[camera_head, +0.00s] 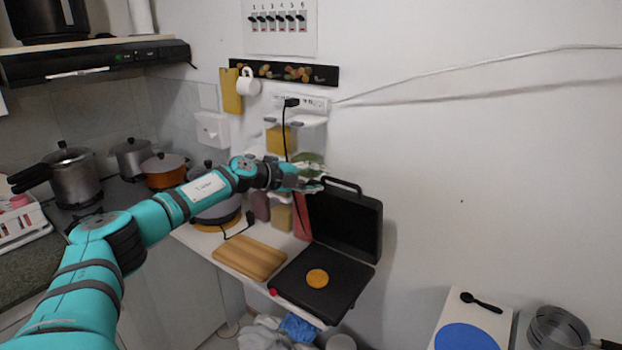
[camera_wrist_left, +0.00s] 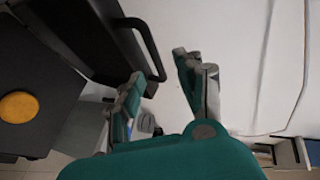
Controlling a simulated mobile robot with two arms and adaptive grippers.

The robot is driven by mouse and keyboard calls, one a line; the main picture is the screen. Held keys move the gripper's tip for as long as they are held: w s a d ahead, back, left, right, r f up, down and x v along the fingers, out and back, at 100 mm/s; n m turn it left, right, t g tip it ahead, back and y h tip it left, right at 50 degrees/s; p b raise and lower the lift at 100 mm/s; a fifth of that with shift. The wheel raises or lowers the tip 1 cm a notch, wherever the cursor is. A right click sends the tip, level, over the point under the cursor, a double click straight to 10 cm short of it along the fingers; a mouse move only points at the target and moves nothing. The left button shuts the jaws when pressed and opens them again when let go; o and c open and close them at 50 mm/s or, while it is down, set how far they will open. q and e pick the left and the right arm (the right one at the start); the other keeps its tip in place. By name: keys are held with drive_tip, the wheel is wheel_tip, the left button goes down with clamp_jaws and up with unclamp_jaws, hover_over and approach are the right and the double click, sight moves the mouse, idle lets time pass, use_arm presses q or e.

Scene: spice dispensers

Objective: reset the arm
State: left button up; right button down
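My left arm reaches across from the left in the head view. Its gripper (camera_head: 313,186) is beside the raised lid of a black grill (camera_head: 345,222), near the lid's handle. In the left wrist view the two fingers of this gripper (camera_wrist_left: 160,95) stand apart with nothing between them. The grill lid and its handle (camera_wrist_left: 148,48) show just beyond the fingers; I cannot tell whether they touch. A round orange-brown patty (camera_head: 317,278) lies on the grill's open lower plate; it also shows in the left wrist view (camera_wrist_left: 18,107). My right gripper is not in view.
A wooden board (camera_head: 249,258) lies left of the grill on the white counter. Stacked containers (camera_head: 290,138) stand behind. Pots (camera_head: 165,170) are on the stove at left. A white board with a blue disc (camera_head: 465,338) and a metal pot (camera_head: 556,328) are at lower right.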

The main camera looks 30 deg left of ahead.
use_arm(q)
drive_tip(key=shift+v, duration=0.85)
drive_tip(key=shift+d, duration=0.1)
